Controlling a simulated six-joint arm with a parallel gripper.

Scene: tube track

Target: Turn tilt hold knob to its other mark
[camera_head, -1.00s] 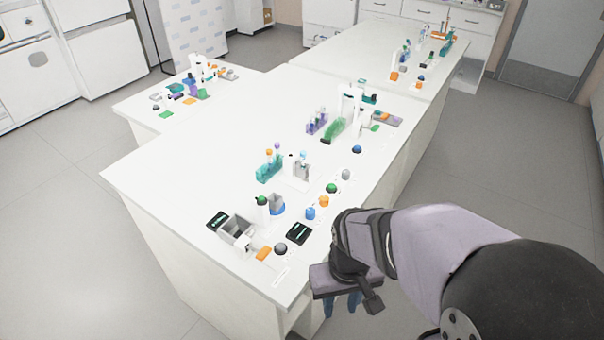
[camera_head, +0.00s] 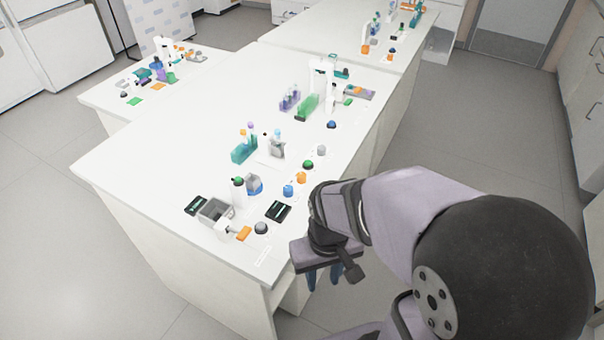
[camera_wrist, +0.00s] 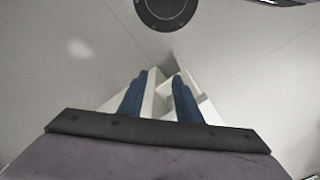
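Several small round knobs stand in a row along the right side of the near white bench: a dark grey one (camera_head: 261,228), a blue one (camera_head: 288,190), an orange one (camera_head: 301,177), a green one (camera_head: 308,164), a light grey one (camera_head: 321,150) and a dark blue one (camera_head: 331,124). I cannot tell which is the tilt hold knob, and no marks are readable. My gripper (camera_head: 322,277) points down beside the bench's right edge, off the top. In the wrist view my gripper (camera_wrist: 161,78) shows two blue fingers apart, with nothing held.
The white bench (camera_head: 140,165) carries a grey bin (camera_head: 213,211), black pads (camera_head: 279,211), a teal rack (camera_head: 244,150) and a green rack (camera_head: 307,106). More benches with equipment stand behind and left. Grey floor (camera_head: 440,130) is open to the right.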

